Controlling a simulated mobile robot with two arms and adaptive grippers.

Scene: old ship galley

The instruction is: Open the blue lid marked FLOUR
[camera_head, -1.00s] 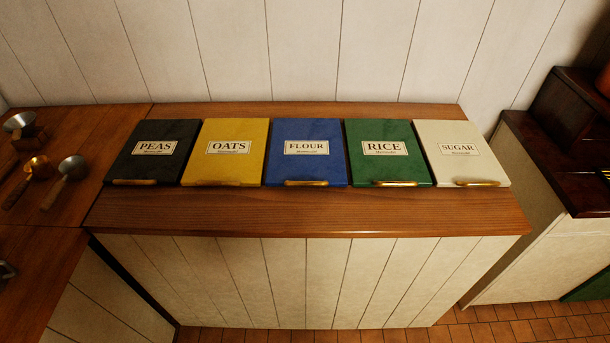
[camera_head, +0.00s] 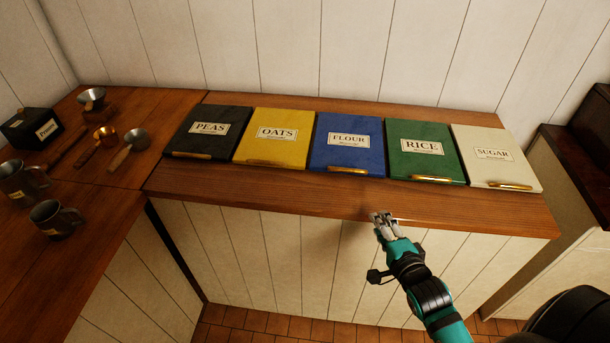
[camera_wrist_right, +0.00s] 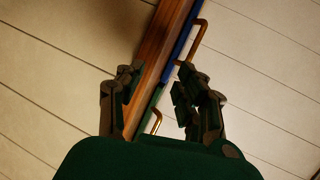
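The blue lid marked FLOUR (camera_head: 349,142) lies closed in the middle of the row, with a brass handle (camera_head: 347,169) along its front edge. My right gripper (camera_head: 382,216) is at the counter's front edge, in front of and a little right of the blue lid, apart from it. In the right wrist view its fingers (camera_wrist_right: 160,86) are apart with nothing held. The blue lid's edge (camera_wrist_right: 181,36) and its brass handle (camera_wrist_right: 196,38) show beyond the fingers, with the green lid's edge (camera_wrist_right: 153,98) nearer. My left gripper is not in view.
Closed lids flank the blue one: black PEAS (camera_head: 207,131), yellow OATS (camera_head: 274,137), green RICE (camera_head: 423,150) and white SUGAR (camera_head: 493,157). Mugs (camera_head: 56,218), scoops (camera_head: 130,148) and a black box (camera_head: 32,128) stand on the left counter. The wooden strip before the lids (camera_head: 260,192) is clear.

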